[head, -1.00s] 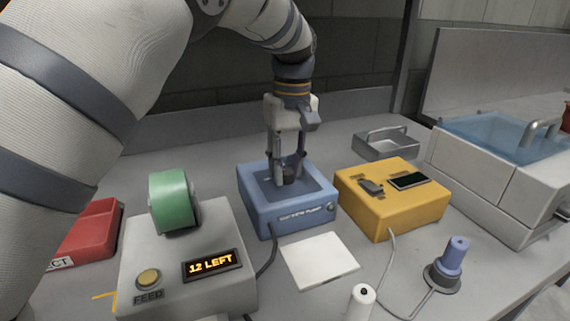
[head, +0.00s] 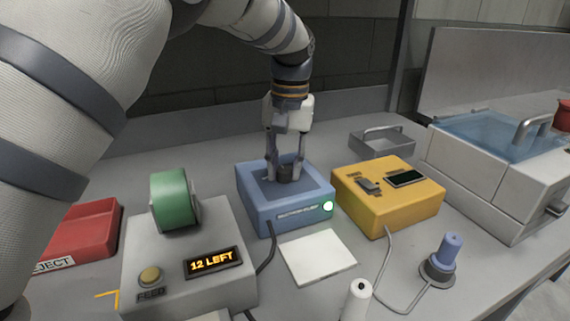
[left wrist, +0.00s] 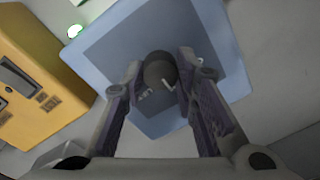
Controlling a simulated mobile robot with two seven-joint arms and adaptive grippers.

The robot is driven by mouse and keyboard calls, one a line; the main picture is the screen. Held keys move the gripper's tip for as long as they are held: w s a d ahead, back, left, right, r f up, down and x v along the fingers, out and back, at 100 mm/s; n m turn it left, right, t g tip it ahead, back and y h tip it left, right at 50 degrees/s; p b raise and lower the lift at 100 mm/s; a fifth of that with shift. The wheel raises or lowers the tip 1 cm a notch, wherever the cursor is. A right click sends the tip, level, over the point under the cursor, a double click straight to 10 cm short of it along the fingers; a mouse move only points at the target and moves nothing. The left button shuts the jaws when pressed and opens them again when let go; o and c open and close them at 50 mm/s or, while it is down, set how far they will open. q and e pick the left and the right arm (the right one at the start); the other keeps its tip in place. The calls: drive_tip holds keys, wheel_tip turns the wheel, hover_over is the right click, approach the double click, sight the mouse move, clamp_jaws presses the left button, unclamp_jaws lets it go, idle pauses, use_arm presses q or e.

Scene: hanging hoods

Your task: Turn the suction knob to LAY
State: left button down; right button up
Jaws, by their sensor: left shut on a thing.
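The blue suction pump box (head: 257,211) stands mid-bench in the head view, with a lit green lamp (head: 328,206) on its front. Its dark round knob (left wrist: 160,70) sits on the top panel, with a light pointer mark and small lettering beside it that I cannot read. My left gripper (head: 285,179) points down over the box, its fingers shut on the knob; the fingers (left wrist: 158,85) show on both sides of the knob in the left wrist view. The knob is mostly hidden between the fingers in the head view. My right gripper is not in view.
A yellow box (head: 385,205) with a switch and dark display stands right of the pump. A grey feeder (head: 215,225) with green roll and "12 LEFT" display is left. A red tray (head: 90,225), white pad (head: 315,257), blue-handled tool (head: 450,247) and metal tray (head: 380,146) surround it.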

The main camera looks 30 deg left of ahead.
sight(288, 170)
use_arm(q)
drive_tip(key=shift+f, duration=0.1)
idle(0.3)
drive_tip(key=c, duration=1.3)
unclamp_jaws()
drive_tip(key=r, duration=1.2)
drive_tip(key=shift+d, duration=0.3)
